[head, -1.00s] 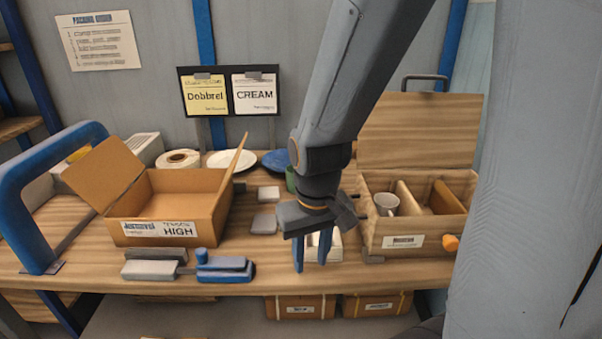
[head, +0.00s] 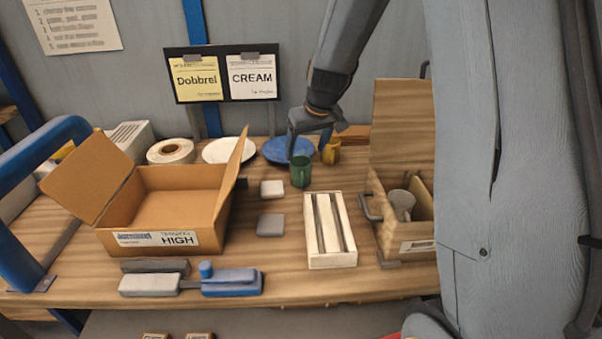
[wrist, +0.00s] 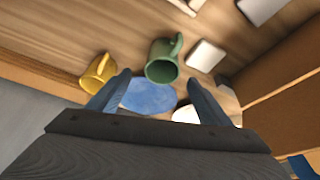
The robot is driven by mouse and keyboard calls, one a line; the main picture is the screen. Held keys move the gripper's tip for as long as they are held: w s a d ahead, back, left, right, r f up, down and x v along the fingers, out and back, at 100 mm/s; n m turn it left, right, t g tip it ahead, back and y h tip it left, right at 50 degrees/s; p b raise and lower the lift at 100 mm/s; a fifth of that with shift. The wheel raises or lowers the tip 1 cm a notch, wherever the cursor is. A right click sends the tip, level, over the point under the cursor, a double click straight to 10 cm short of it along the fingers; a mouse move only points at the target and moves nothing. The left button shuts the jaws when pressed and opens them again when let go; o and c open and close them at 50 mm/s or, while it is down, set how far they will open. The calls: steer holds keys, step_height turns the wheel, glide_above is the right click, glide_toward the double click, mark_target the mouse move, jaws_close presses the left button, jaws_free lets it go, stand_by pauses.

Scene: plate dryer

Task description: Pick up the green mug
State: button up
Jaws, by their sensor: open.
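The green mug (head: 301,172) stands on the wooden bench in front of the blue plate (head: 275,151). In the wrist view the green mug (wrist: 160,62) shows between and beyond the two fingertips, its mouth towards the camera and its handle at the upper right. My gripper (head: 308,147) is above and just behind the mug in the head view, with its blue fingers apart. In the wrist view my gripper (wrist: 160,77) is open with nothing held. I cannot tell the exact gap to the mug.
A yellow mug (head: 331,152) stands right of the green mug. A white plate (head: 228,150) and an open cardboard box (head: 165,205) are to the left. A slatted white rack (head: 330,250) is in front; a wooden crate (head: 405,232) with a grey mug (head: 401,203) is at right.

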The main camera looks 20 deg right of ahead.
mark_target(302, 164)
steer(key=x, duration=0.2)
steer(key=p+x, duration=0.1)
steer(key=x, duration=0.1)
steer(key=p+x, duration=0.1)
steer(key=x, duration=0.1)
steer(key=shift+s+a+f, duration=0.2)
steer(key=shift+s+f, duration=0.05)
steer(key=shift+f, duration=0.15)
steer(key=shift+w+f, duration=0.25)
steer(key=shift+f, duration=0.25)
steer(key=shift+c, duration=0.4)
steer(key=c, duration=1.2)
